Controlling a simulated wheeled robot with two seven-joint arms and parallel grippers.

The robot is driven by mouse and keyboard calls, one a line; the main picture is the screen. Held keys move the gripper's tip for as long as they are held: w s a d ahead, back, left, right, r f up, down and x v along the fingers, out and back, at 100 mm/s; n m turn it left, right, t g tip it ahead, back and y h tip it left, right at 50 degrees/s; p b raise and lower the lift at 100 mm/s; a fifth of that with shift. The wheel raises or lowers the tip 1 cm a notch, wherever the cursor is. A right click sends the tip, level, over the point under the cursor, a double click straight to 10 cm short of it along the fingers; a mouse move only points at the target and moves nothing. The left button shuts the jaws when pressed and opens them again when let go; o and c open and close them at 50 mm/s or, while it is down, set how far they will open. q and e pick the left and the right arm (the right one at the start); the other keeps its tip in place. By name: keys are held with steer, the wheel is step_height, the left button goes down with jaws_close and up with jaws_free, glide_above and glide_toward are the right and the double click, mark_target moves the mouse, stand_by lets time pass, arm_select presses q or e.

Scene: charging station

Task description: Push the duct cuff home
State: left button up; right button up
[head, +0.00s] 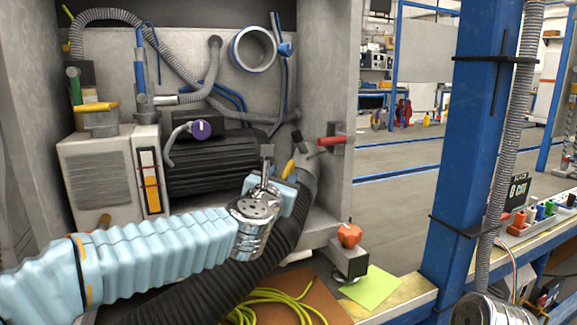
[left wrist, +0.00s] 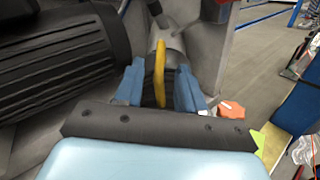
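The thick black ribbed duct (head: 215,290) runs up from the bottom to a smooth dark grey end piece, likely the cuff (head: 307,178), in front of the cabinet's right inner wall. The grey piece also shows in the left wrist view (left wrist: 168,50), ahead of my fingers. A yellow tab (left wrist: 159,72) stands on it. My left gripper (left wrist: 159,90) is open, with a blue finger on each side of the tab and gaps showing. In the head view, my left gripper (head: 289,185) is at the duct's upper end. Whether the fingers touch the duct is unclear. My right gripper is out of view.
A black ribbed motor (head: 210,165) and a beige box (head: 100,180) stand in the cabinet. A red handle (head: 331,141) juts near the duct's end. An orange knob (head: 349,235) sits lower right. A blue post (head: 470,150) rises at right.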

mark_target(285, 172)
arm_select(q)
steer(key=p+x, duration=0.1)
steer(key=x, duration=0.5)
steer(key=shift+w+d, duration=0.1)
steer(key=shift+w, duration=0.25)
steer(key=shift+c, duration=0.4)
jaws_close()
